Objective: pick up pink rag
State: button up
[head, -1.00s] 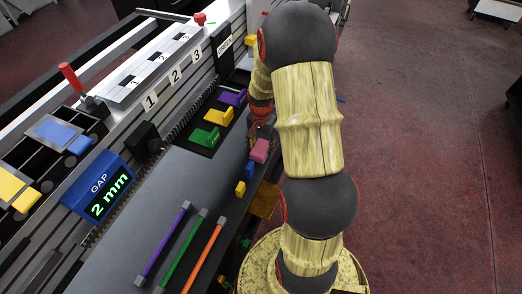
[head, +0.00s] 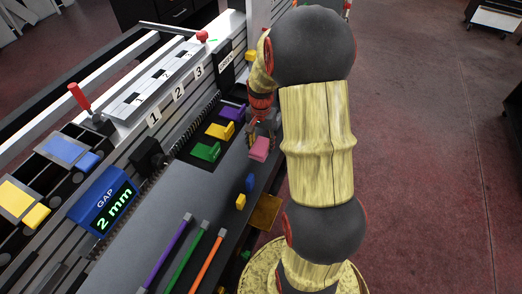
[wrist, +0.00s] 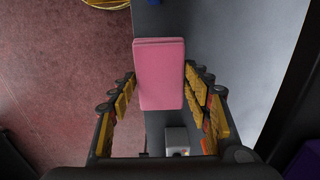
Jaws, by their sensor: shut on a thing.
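The pink rag (head: 260,148) is a folded pink block between the fingers of my gripper (head: 262,128), near the right edge of the dark grey table. In the wrist view the pink rag (wrist: 160,75) stands upright in the picture between the two yellow-padded fingers of my gripper (wrist: 160,80). The gripper is shut on it. The rag looks held above the table's edge, with red floor to the left of it; the exact height cannot be told.
A black tray (head: 185,150) with green, yellow and purple pieces lies left of the rag. Small blue (head: 250,182) and yellow (head: 241,201) blocks lie in front. Purple, green and orange rods (head: 207,250) lie nearer. A blue gap display (head: 103,203) stands left.

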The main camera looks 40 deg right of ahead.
aim_at(261, 146)
notch_tip(261, 146, up, 18)
jog(key=p, duration=0.4)
jog(key=shift+r, duration=0.25)
jog(key=o, duration=0.6)
jog(key=c, duration=0.5)
